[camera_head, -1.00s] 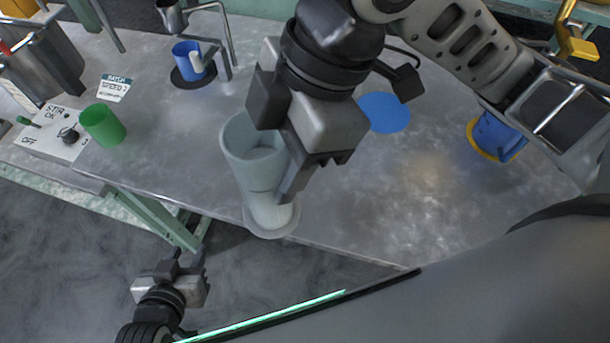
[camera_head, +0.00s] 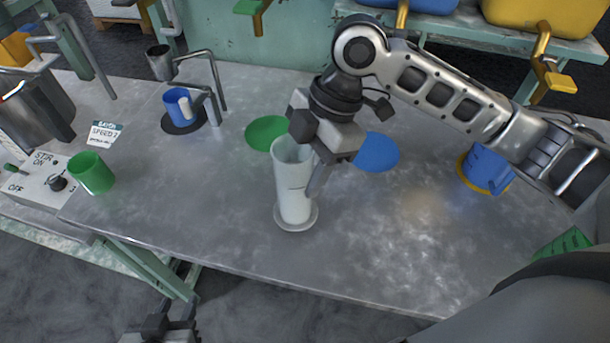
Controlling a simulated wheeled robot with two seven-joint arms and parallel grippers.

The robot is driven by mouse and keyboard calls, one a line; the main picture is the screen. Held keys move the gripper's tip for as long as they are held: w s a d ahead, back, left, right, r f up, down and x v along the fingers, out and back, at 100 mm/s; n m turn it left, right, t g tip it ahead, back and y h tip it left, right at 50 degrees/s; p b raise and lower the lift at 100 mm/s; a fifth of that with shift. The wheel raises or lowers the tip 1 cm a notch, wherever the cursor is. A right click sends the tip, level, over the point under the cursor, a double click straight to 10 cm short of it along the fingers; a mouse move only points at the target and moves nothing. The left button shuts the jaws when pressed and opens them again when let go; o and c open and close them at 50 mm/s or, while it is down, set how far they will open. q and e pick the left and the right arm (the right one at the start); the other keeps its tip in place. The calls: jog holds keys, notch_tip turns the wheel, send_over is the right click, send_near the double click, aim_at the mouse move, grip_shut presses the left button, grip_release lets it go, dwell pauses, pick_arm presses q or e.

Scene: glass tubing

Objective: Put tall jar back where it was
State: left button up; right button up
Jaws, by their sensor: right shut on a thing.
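The tall jar (camera_head: 292,180) is pale and translucent, with a wide round foot, and stands upright over the grey table. My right gripper (camera_head: 318,170) is shut on its right side near the upper part. I cannot tell whether the foot touches the table or hangs just above it. A green disc (camera_head: 262,132) lies on the table behind the jar, and a blue disc (camera_head: 379,153) lies to its right. Both are bare in the parts I see. My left gripper (camera_head: 172,322) is low at the bottom edge, away from the table, partly cut off; its jaw opening is unclear.
A blue mug (camera_head: 177,106) stands on a black disc under a bent metal pipe at the left. A green cup (camera_head: 92,173) stands by the stir switch panel. Another blue mug (camera_head: 487,171) stands on a yellow disc at the right. The table's front middle is clear.

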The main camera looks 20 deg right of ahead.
jog(key=shift+w+f, duration=0.1)
jog(key=shift+f, duration=1.75)
jog(key=o, duration=1.4)
jog(key=shift+d, duration=0.1)
jog(key=v, duration=1.2)
jog(key=shift+r, duration=0.25)
